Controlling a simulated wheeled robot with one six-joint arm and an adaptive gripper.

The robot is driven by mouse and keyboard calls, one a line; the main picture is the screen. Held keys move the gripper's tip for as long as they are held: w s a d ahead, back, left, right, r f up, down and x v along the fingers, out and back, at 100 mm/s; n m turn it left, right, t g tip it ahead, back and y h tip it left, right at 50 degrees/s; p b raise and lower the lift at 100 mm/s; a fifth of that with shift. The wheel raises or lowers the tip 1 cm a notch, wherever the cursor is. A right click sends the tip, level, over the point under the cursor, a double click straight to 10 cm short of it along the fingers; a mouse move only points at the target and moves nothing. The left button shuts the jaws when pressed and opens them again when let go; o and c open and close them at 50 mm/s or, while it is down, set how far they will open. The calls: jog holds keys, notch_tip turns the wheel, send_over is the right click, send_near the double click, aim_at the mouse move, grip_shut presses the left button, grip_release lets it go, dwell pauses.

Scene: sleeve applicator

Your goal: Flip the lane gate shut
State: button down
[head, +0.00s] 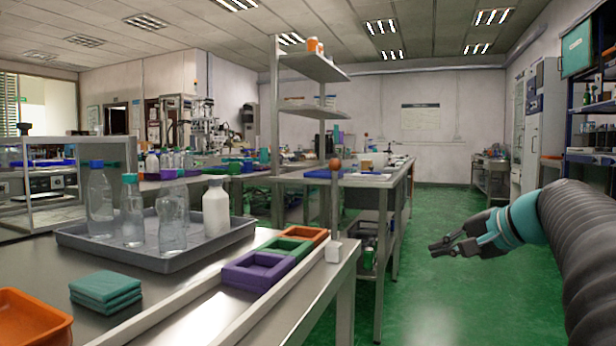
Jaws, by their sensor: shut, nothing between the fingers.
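An upright rod with a round brown knob (335,164) stands on a white block (333,250) at the right edge of the near bench. It looks like the handle of the lane gate, but I cannot make out a separate gate panel. My gripper (436,248) is at the right of the head view, shut and empty. It hangs over the green floor, to the right of the rod and apart from it.
The near bench holds a grey tray (85,240) with several bottles, purple (258,271), green and orange frames, folded teal cloths (105,290) and an orange bin (30,318). A metal shelf bench (385,186) stands behind. The green aisle (440,215) is clear.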

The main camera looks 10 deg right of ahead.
jog(key=a+r+t+y, duration=0.1)
jog(key=a+r+y, duration=0.1)
jog(key=r, duration=0.6)
jog(key=a+r+n+t+y, duration=0.1)
jog(key=a+r+y, duration=0.2)
jog(key=r, duration=0.5)
jog(key=shift+s+r+n+y, duration=0.15)
jog(key=shift+s+n+y, duration=0.05)
jog(key=shift+n+y, duration=0.1)
jog(key=s+a+x, duration=0.1)
jog(key=a+x, duration=0.1)
jog(key=x, duration=1.1)
jog(key=shift+s+b, duration=0.4)
jog(key=shift+b, duration=0.05)
jog(key=shift+d+r, duration=0.1)
jog(key=shift+r, duration=0.05)
